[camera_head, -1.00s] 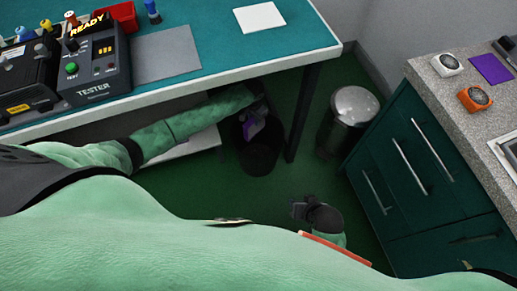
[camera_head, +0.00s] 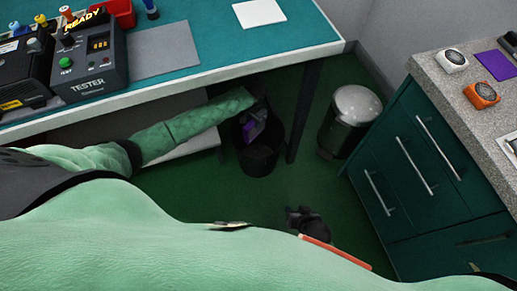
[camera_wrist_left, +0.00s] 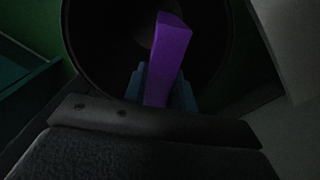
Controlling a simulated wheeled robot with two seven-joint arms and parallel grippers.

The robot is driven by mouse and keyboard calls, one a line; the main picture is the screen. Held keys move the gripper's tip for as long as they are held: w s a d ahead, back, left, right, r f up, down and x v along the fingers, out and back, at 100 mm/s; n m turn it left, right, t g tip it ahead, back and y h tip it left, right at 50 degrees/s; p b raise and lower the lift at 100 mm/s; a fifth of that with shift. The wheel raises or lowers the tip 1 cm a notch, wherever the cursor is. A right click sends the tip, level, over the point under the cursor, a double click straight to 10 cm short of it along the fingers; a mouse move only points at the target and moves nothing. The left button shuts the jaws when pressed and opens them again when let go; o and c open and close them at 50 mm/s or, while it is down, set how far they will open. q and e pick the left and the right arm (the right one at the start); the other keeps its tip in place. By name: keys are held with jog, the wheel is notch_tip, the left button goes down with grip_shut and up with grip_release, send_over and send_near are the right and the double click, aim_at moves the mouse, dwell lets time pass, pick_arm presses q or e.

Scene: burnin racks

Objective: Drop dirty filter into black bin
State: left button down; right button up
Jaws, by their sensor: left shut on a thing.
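The dirty filter looks like a purple block (camera_head: 251,130) in the head view. It also shows as a purple bar (camera_wrist_left: 168,55) in the left wrist view. My left gripper (camera_wrist_left: 162,88) is shut on it, with a bluish finger on each side. The gripper points down over the mouth of the black bin (camera_head: 262,163), which stands on the green floor under the bench edge. In the left wrist view the bin's dark round opening (camera_wrist_left: 100,40) lies behind the filter. My right gripper (camera_head: 303,215) is low near the floor, and its jaws are too small and dark to read.
A teal bench (camera_head: 215,45) with a tester (camera_head: 90,58) overhangs the bin, and its dark leg (camera_head: 302,115) stands just right of the bin. A metal pedal bin (camera_head: 350,122) is further right, by green drawers (camera_head: 415,165). The floor between is clear.

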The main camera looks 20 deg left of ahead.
jog(key=shift+f, duration=0.2)
pick_arm(q)
jog(key=c, duration=1.1)
grip_release()
jog(key=shift+o, duration=0.2)
notch_tip(320, 180, up, 6)
jog(key=shift+r, duration=0.85)
pick_arm(e)
jog(key=shift+w+r, duration=0.2)
jog(key=shift+r, duration=0.55)
jog(key=shift+s+f, duration=0.15)
jog(key=shift+f, duration=0.15)
